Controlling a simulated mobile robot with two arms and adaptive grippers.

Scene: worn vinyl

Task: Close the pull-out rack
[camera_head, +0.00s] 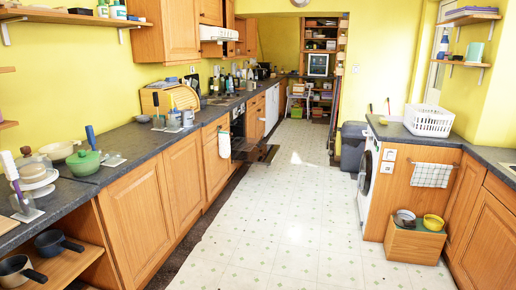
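A dark, low, flat thing that looks like the pull-out rack (257,153) sticks out over the pale floor from the left row of cabinets. It is near the middle of the head view, at the front of the dark oven (238,128). It is some way ahead, and its inner details are too small to tell. Neither of my grippers is in view, and no part of my arms shows.
The patterned vinyl floor (285,215) is clear down the middle. Wooden cabinets with a dark worktop (150,143) line the left. A washing machine (369,168), a wooden box (413,243) with bowls and a dark bin (352,148) stand on the right.

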